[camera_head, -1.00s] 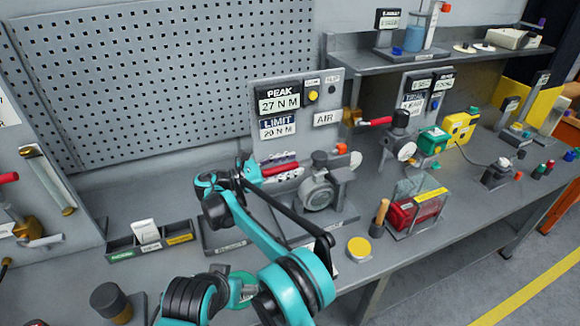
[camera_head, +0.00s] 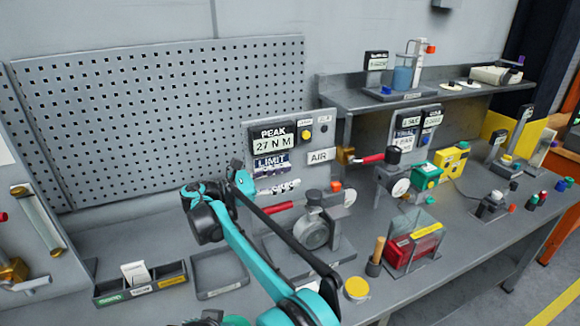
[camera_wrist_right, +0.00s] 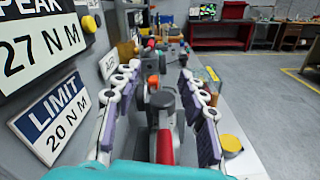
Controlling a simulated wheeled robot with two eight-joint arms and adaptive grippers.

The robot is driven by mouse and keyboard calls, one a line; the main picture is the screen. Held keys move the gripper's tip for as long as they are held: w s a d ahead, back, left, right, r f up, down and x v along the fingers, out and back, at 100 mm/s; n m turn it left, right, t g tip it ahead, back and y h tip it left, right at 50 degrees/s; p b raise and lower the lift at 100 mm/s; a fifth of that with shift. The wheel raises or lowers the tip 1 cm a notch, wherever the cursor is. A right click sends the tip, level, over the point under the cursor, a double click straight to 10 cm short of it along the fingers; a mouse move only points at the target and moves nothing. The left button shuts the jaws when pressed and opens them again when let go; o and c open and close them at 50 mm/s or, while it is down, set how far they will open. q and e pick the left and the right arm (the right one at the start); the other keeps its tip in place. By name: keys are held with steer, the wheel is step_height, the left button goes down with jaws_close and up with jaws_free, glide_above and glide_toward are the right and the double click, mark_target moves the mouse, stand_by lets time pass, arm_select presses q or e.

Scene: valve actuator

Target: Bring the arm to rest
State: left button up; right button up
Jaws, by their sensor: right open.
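My right arm reaches up from the bottom of the head view. Its gripper (camera_head: 282,186) points right, in front of the panel with the PEAK 27 N M (camera_head: 273,140) and LIMIT displays. In the wrist view the right gripper (camera_wrist_right: 159,75) is open, its two pad-lined fingers wide apart with nothing held. The red handle (camera_head: 283,206) of the grey valve actuator (camera_head: 313,232) shows just below the fingers in the head view. In the wrist view the handle (camera_wrist_right: 165,147) appears between the fingers, apart from both. My left gripper is out of view.
A clear box with red contents (camera_head: 413,247), a wooden-handled tool (camera_head: 377,256) and a yellow disc (camera_head: 357,289) stand right of the actuator. A labelled bin tray (camera_head: 140,284) and an empty tray (camera_head: 220,273) lie left. A shelf (camera_head: 345,98) stands behind at right.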

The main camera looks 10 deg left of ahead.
steer(key=s+d+f+m+g+y, duration=0.1)
steer(key=s+d+m+g+y, duration=0.25)
steer(key=d, duration=0.75)
steer(key=s+d+f+m+y, duration=0.2)
steer(key=s+d+m+y, duration=0.3)
steer(key=d, duration=0.7)
steer(key=s+d+f+m+y, duration=0.1)
steer(key=s+f+m, duration=0.3)
steer(key=s, duration=0.4)
steer(key=s+d+f+m+t+y, duration=0.1)
steer(key=s+f+m+y, duration=0.2)
steer(key=s+f, duration=0.3)
steer(key=s+d+f+m+y, duration=0.2)
steer(key=s+f+m, duration=0.3)
steer(key=s, duration=0.6)
steer(key=shift+y, duration=0.35)
